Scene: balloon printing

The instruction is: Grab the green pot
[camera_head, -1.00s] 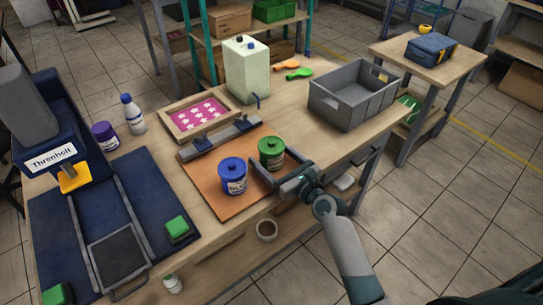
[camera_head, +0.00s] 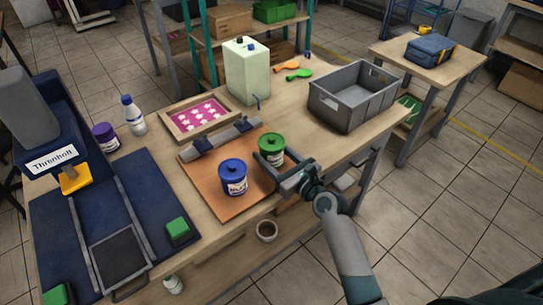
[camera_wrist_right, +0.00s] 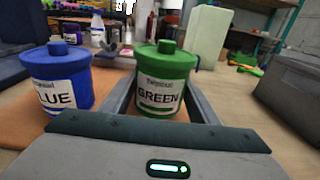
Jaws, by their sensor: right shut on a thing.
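The green pot (camera_head: 271,148) stands upright on the brown board (camera_head: 205,192), with a lid and a white label. In the right wrist view the green pot (camera_wrist_right: 161,82) sits between my fingers, its label reading GREEN. My right gripper (camera_head: 270,166) is around the pot from the front right and is shut on it. The blue pot (camera_head: 233,178) stands just to the left on the same board, apart from my gripper; it also shows in the right wrist view (camera_wrist_right: 58,80). My left gripper is not in view.
A grey crate (camera_head: 350,108) stands to the right on the table. A press (camera_head: 50,150) stands at the left.

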